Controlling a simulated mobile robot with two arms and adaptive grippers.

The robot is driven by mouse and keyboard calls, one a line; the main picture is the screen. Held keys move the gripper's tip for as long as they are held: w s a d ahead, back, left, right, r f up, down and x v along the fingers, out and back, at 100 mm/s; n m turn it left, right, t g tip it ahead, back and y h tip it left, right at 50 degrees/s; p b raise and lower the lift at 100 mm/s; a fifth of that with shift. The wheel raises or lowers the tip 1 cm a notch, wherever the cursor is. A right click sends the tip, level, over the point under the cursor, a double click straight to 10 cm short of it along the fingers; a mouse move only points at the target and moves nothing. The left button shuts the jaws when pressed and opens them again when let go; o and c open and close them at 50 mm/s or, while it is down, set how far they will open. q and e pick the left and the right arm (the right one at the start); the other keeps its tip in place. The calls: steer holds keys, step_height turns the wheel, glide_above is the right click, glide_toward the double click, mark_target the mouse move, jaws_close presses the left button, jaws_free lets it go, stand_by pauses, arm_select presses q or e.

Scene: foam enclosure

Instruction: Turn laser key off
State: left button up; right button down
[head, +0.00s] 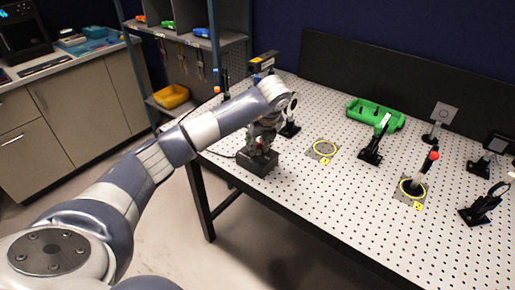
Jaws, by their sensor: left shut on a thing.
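My left arm reaches in from the left over the near left part of the perforated table. My left gripper (262,138) points down at the top of a small dark box (258,164) near the table's front edge. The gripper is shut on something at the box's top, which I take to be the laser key. The key itself is hidden by the fingers, so its turn position cannot be seen. A black and yellow device (262,63), possibly the laser, stands behind my wrist. My right gripper is not in view.
A shelf unit (185,40) stands behind left. The table's front middle is clear.

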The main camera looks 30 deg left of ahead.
arm_select(q)
steer(key=n+g+b, duration=0.1)
steer(key=n, duration=0.2)
steer(key=shift+w+y, duration=0.2)
steer(key=shift+y, duration=0.1)
steer(key=shift+n+g+b, duration=0.55)
steer(key=shift+n+g, duration=0.05)
steer(key=shift+n, duration=0.8)
steer(key=o, duration=1)
steer(key=shift+o, duration=0.2)
steer(key=v, duration=1.2)
steer(key=shift+d, duration=0.1)
